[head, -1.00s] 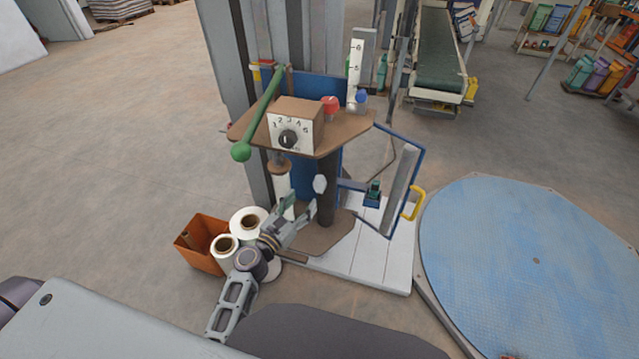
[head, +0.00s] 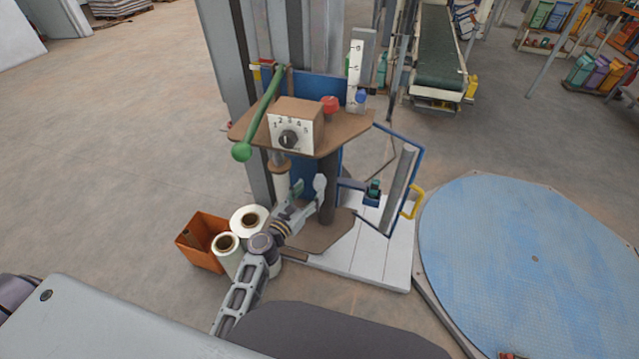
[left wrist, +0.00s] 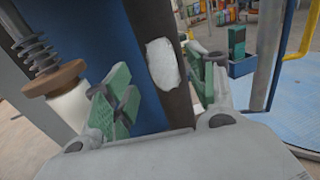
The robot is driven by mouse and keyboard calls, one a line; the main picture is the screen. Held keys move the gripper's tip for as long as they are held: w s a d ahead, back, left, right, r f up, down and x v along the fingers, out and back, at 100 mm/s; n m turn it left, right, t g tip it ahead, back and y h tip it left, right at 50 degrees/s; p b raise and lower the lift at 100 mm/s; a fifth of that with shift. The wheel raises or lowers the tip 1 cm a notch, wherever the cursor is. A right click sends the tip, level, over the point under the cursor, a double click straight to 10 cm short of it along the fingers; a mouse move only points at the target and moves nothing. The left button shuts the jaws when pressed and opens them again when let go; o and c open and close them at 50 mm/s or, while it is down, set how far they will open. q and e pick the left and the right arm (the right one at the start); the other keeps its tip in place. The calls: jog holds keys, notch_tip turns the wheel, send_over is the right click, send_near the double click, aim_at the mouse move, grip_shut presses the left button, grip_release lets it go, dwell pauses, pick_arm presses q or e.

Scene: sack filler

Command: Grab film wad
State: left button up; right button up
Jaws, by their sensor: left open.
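The film wad is a small white lump (head: 320,183) against the dark upright post of the filler, below the brown plate. In the left wrist view the wad (left wrist: 163,65) shows as a white oval on the dark post, ahead of the jaws and between the two green-padded fingers. My left gripper (head: 308,196) is open, with its fingertips close to the wad in the head view. In the left wrist view the jaws (left wrist: 162,92) are spread and empty. I cannot tell whether they touch the wad. My right gripper is not in view.
A control box (head: 296,125) and green lever (head: 262,112) stand above the gripper. A spring-loaded rod (left wrist: 40,60) is close on the left. A blue frame with a yellow handle (head: 411,203) is to the right. Film rolls (head: 228,255) and an orange bin (head: 200,243) stand below left.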

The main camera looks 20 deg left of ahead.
aim_at(317, 184)
pick_arm(q)
jog(key=shift+p+x, duration=0.4)
jog(key=shift+x, duration=2.2)
jog(key=shift+d+f, duration=0.1)
jog(key=shift+f, duration=0.05)
jog(key=c, duration=0.9)
jog(key=shift+c, duration=0.2)
jog(key=shift+s+r, duration=0.1)
jog(key=shift+r, duration=0.1)
